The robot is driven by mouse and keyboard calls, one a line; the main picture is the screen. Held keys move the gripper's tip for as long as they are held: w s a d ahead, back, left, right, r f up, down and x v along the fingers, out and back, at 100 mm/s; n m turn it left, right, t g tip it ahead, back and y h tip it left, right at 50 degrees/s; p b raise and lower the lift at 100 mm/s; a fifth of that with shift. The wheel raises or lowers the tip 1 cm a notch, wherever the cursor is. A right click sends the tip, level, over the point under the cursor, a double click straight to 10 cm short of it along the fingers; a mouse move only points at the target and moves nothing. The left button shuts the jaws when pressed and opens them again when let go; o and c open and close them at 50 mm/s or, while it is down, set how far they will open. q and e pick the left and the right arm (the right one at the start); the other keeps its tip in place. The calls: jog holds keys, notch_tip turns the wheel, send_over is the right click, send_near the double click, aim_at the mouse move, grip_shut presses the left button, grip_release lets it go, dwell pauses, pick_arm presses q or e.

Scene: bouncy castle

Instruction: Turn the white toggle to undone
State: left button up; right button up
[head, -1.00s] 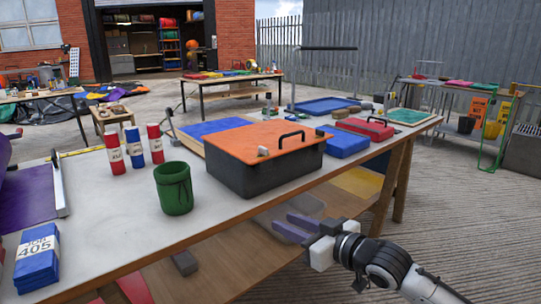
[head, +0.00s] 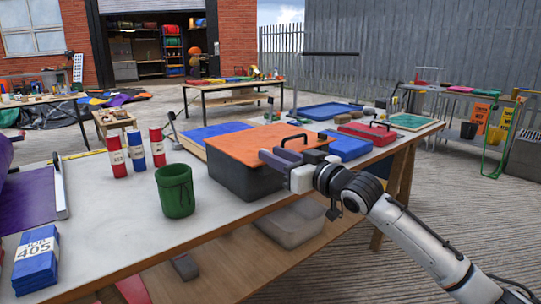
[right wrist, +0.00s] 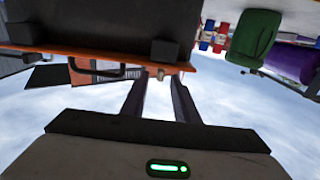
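A black box (head: 232,178) with an orange lid (head: 245,142) and a dark handle (head: 294,138) stands on the long white table. The small white toggle (right wrist: 161,73) shows in the right wrist view at the lid's edge, beyond the gap between my right fingertips; how it is turned is too small to tell. In the head view my right gripper hides it. My right gripper (head: 268,157) is in front of the box near lid height, its fingers pointing left toward the lid edge. The fingers (right wrist: 159,82) are apart with nothing seen between them. My left gripper is out of view.
A green cup (head: 175,190) and several red and blue cans (head: 137,149) stand left of the box. A blue case (head: 347,146) and a red case (head: 367,132) lie to its right. A clear bin (head: 290,224) is on the lower shelf.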

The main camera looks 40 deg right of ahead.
jog(key=shift+w, duration=0.95)
grip_shut()
jog(key=shift+a, duration=0.1)
